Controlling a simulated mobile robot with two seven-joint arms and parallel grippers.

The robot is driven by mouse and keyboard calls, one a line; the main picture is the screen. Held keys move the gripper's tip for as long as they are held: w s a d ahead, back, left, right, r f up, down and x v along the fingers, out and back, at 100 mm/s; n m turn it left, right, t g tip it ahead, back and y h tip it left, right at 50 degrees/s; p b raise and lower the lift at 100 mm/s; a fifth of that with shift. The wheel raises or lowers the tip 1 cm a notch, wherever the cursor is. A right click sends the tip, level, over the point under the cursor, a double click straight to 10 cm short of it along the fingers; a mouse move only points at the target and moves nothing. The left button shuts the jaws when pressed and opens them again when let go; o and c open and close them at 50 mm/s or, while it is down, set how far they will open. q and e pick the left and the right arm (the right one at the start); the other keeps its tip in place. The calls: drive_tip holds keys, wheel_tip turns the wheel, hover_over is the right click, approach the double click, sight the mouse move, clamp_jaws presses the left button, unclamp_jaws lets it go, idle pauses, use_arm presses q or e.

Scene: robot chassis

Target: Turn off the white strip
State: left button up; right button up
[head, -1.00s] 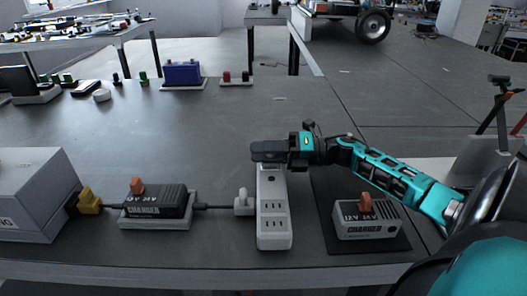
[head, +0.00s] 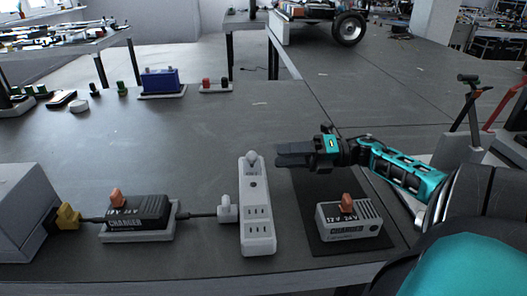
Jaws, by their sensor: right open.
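The white strip (head: 258,225) lies near the front of the dark table. It has sockets along its near part and a round grey knob or switch (head: 252,158) at its far end. I cannot read the switch's setting. A white plug (head: 227,209) sits at its left side. My left gripper is not in view.
A charger (head: 137,216) with an orange switch stands left of the strip, cabled to the plug and to a grey box (head: 25,212). Another charger (head: 348,217) stands on a dark mat (head: 305,205) at right. A blue battery (head: 160,81) stands farther back. The table's middle is clear.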

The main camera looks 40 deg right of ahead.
drive_tip(key=shift+v, duration=1.5)
drive_tip(key=shift+r, duration=0.1)
